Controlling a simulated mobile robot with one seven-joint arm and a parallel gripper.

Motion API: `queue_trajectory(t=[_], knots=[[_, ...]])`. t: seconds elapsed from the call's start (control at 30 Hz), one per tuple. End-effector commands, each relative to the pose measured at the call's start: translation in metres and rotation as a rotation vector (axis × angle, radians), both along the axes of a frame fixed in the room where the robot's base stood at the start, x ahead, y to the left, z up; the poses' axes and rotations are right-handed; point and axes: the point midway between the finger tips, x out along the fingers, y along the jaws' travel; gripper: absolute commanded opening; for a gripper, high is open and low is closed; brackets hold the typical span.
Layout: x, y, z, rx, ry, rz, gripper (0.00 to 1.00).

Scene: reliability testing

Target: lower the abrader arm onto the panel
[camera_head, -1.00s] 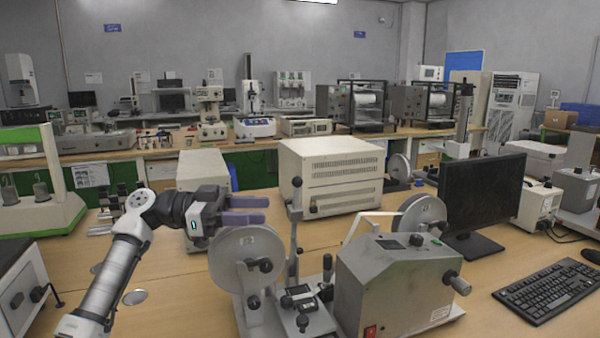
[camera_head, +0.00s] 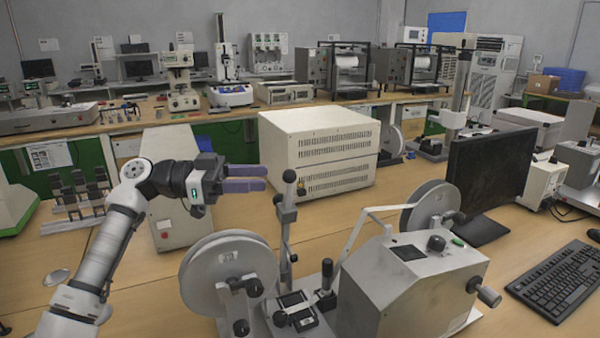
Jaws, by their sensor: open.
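My gripper (camera_head: 264,178) is open and empty, with its two purple-grey fingers pointing right, one above the other. It appears near the upper end of an upright grey lever (camera_head: 288,215) with a dark knob, apart from it in the picture; the depth between them is unclear. The lever stands on a grey bench machine (camera_head: 405,295) with a large disc (camera_head: 228,275) on its left and a second disc behind. A small dark pad (camera_head: 297,308) lies by the lever's foot. I cannot tell for certain whether this lever is the abrader arm or which surface is the panel.
A cream vented box (camera_head: 320,155) stands behind the machine. A smaller box with a red button (camera_head: 172,200) is behind my arm. A monitor (camera_head: 490,180) and keyboard (camera_head: 560,280) stand on the right. Bare tabletop (camera_head: 340,225) shows between the cream box and the machine.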

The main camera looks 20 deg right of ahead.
Motion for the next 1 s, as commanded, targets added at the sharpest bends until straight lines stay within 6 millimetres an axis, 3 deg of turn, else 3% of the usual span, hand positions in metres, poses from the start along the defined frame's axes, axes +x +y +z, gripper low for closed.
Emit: queue_trajectory(t=[0.2,0.4,0.6,0.87,1.0], knots=[[-0.017,-0.046,0.002,0.000,0.000,-0.004,0.45],[-0.027,-0.075,0.001,0.000,-0.001,-0.003,0.45],[-0.031,-0.086,0.000,0.000,0.000,0.000,0.45],[-0.031,-0.087,0.000,0.000,0.000,0.001,0.45],[-0.031,-0.087,0.000,0.000,0.000,0.000,0.28]])
